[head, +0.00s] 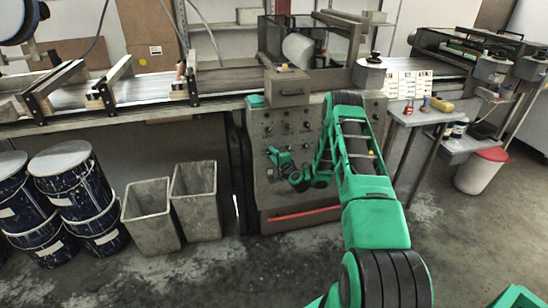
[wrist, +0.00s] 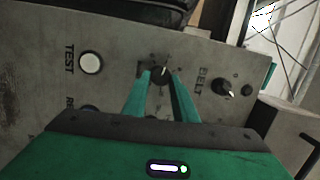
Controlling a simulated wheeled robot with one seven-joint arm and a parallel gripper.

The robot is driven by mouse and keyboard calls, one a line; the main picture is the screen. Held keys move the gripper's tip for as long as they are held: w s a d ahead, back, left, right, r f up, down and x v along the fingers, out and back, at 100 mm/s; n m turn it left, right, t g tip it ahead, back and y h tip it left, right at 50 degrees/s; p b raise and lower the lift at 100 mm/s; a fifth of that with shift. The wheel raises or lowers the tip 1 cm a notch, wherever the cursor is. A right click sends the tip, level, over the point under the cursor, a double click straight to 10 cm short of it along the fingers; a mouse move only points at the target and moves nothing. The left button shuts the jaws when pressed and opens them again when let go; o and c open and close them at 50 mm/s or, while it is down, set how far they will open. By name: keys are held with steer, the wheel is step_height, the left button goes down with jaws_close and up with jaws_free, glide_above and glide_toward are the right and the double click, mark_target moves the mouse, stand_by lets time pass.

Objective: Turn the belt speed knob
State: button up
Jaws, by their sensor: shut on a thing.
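The control panel (head: 285,195) stands below the belt in the head view, with several small knobs and buttons. My gripper (head: 274,152) is against its front. In the wrist view my gripper (wrist: 160,77) has its two green fingers on either side of a small dark knob (wrist: 160,72) with a light pointer mark, and is shut on it. Another black knob (wrist: 228,88) with a white mark sits to the right, beside the word BELT. I cannot read a label for the held knob; the fingers hide part of the panel around it.
A white button (wrist: 91,63) beside the word TEST is left of the fingers. A grey box (head: 288,87) juts out above the panel. Two grey bins (head: 195,205) stand on the left, a side table (head: 425,115) on the right. The floor before the panel is clear.

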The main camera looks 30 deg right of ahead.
steer(key=n, duration=0.3)
steer(key=a+n+g, duration=0.1)
steer(key=n, duration=0.1)
steer(key=shift+r+n+y, duration=0.1)
steer(key=shift+n+y, duration=0.2)
steer(key=shift+y, duration=0.1)
steer(key=shift+n+g, duration=0.4)
steer(key=shift+n, duration=1.1)
steer(key=shift+d+h, duration=0.1)
steer(key=shift+h, duration=0.2)
steer(key=o, duration=1)
steer(key=shift+o, duration=0.2)
steer(key=shift+d, duration=0.15)
steer(key=v, duration=1)
steer(key=shift+s+r, duration=0.15)
steer(key=shift+s, duration=0.1)
